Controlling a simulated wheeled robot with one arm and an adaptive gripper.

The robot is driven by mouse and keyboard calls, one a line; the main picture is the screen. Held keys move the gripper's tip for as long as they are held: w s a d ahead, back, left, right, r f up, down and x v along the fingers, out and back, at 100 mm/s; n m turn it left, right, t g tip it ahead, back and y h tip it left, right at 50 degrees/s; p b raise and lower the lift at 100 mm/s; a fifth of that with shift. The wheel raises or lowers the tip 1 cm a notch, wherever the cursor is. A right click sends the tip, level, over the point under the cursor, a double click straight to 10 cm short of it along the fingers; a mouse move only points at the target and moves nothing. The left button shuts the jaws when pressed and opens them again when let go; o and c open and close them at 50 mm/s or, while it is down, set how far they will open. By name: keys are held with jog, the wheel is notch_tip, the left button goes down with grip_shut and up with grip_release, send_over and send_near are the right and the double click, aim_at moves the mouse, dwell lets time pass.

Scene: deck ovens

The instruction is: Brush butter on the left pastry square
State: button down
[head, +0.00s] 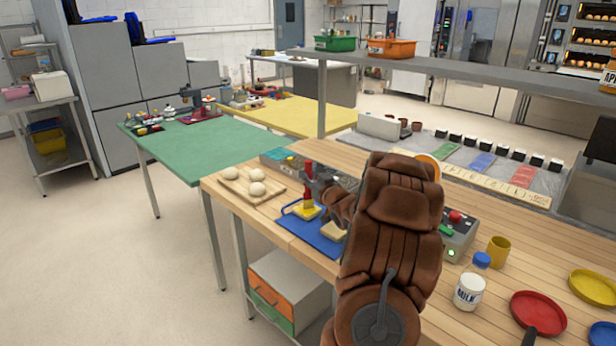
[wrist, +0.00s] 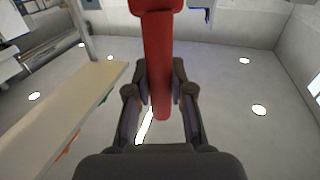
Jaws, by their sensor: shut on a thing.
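A blue tray (head: 318,238) lies near the front edge of the wooden bench. The left pastry square (head: 299,211), pale yellow, lies on it, and a second pastry square (head: 334,231) lies to its right. My gripper (head: 316,182) is shut on the red handle of a brush (head: 308,174), held upright with its lower end over the left pastry square. I cannot tell whether the brush touches the pastry. In the wrist view the red handle (wrist: 157,70) passes between the two fingers of my gripper (wrist: 156,92). The bristles are not clearly visible, and my arm hides part of the bench.
A board (head: 273,199) with dough balls lies left of the tray. A grey box with a red button (head: 455,217), a yellow cup (head: 497,250), a milk bottle (head: 470,288) and a red pan (head: 538,312) stand to the right. A grey shelf (head: 480,72) spans above the bench's back.

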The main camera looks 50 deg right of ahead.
jog(key=s, duration=0.5)
jog(key=shift+f, duration=0.1)
dwell(0.5)
jog(key=shift+w, duration=0.1)
jog(key=shift+d, duration=0.35)
jog(key=shift+w, duration=0.15)
